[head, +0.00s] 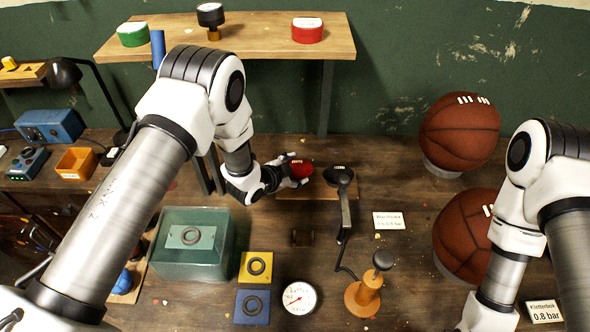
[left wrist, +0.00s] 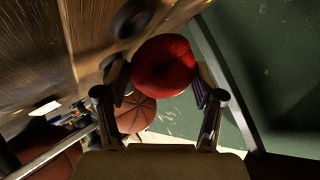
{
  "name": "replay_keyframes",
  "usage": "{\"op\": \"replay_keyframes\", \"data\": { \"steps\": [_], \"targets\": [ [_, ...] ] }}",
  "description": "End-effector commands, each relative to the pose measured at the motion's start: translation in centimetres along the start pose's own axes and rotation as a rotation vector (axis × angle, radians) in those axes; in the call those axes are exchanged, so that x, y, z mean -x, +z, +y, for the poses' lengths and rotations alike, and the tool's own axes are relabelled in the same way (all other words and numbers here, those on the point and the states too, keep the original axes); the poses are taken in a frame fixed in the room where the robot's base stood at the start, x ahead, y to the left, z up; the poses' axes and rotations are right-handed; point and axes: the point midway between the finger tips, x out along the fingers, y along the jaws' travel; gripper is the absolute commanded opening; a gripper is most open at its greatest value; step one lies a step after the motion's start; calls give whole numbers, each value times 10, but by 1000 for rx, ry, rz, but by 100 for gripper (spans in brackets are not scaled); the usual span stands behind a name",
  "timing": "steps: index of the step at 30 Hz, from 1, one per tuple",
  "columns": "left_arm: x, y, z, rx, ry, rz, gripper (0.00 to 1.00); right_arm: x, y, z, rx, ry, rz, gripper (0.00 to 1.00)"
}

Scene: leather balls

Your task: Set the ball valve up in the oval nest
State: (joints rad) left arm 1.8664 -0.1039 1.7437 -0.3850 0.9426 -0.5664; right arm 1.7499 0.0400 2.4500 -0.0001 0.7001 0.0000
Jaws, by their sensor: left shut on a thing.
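My left gripper (head: 297,175) is shut on a red rounded piece (head: 302,168), held above the bench near a dark oval ring (head: 340,176). In the left wrist view the red piece (left wrist: 163,65) sits between both fingers, with a dark ring (left wrist: 130,18) beyond it. I cannot tell for sure that the red piece is the ball valve. The dark ring lies on a wooden board (head: 290,190) behind a lever stand; I cannot tell for sure that it is the oval nest. My right arm comes in at the right; its gripper is out of view.
A lever stand (head: 346,205) and an orange-based knob (head: 366,296) stand in front of the board. A glass tank (head: 190,268), yellow (head: 256,279) and blue (head: 242,312) ring plates and a gauge (head: 299,297) lie nearer. Basketballs (head: 460,132) stand right; a shelf (head: 265,38) spans behind.

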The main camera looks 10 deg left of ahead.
Motion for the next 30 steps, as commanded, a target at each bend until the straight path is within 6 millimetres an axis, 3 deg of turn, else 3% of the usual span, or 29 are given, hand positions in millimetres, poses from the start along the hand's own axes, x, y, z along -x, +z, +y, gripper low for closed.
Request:
{"op": "replay_keyframes", "data": {
  "steps": [3, 14, 15, 16, 17, 30],
  "targets": [
    [-8, 10, 8, 1, 0, 1, 11, 9, 0, 0, 0, 0, 0, 40],
    [-12, 16, 12, 0, -1, 1, 11, 1, 0, 0, 0, 0, 0, 40],
    [-11, 15, 11, 0, -1, 1, 79, 3, 0, 0, 0, 0, 0, 40],
    [-11, 15, 11, 0, 0, 1, 89, 3, 0, 0, 0, 0, 0, 40],
    [-11, 15, 11, 0, 0, 1, 94, 3, 0, 0, 0, 0, 0, 40],
    [-8, 16, 12, 1, 0, 0, 94, 5, 0, 0, 0, 0, 1, 40]
  ]
}}
